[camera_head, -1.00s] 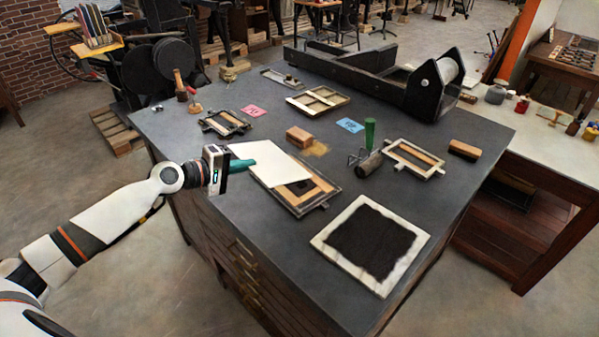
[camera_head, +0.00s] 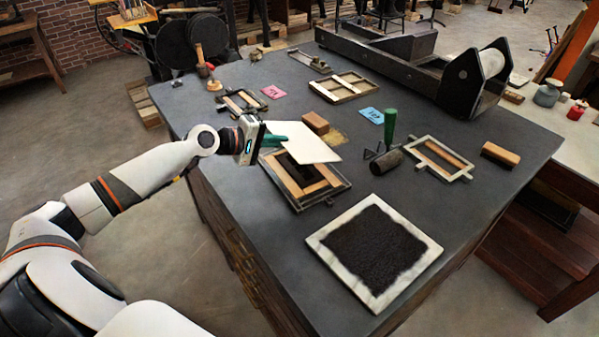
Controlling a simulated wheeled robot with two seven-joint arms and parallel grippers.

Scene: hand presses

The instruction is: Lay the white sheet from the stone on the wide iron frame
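My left gripper (camera_head: 276,140), with green fingers, is shut on the near-left edge of the white sheet (camera_head: 312,143). The sheet is held out flat, slightly tilted, over the far right part of the iron frame with wooden strips inside (camera_head: 303,185). The frame's near part and dark opening show below the sheet, and its far part is hidden. Whether the sheet touches the frame cannot be told. A pale marble stone (camera_head: 331,265) with a black square patch lies nearer on the table. My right gripper is not in view.
The dark table (camera_head: 240,200) also holds a wooden block (camera_head: 316,123), a green-handled roller (camera_head: 388,150), a narrower frame (camera_head: 440,158), a brush block (camera_head: 500,155), pink and blue cards, and a big black press (camera_head: 420,70) at the back.

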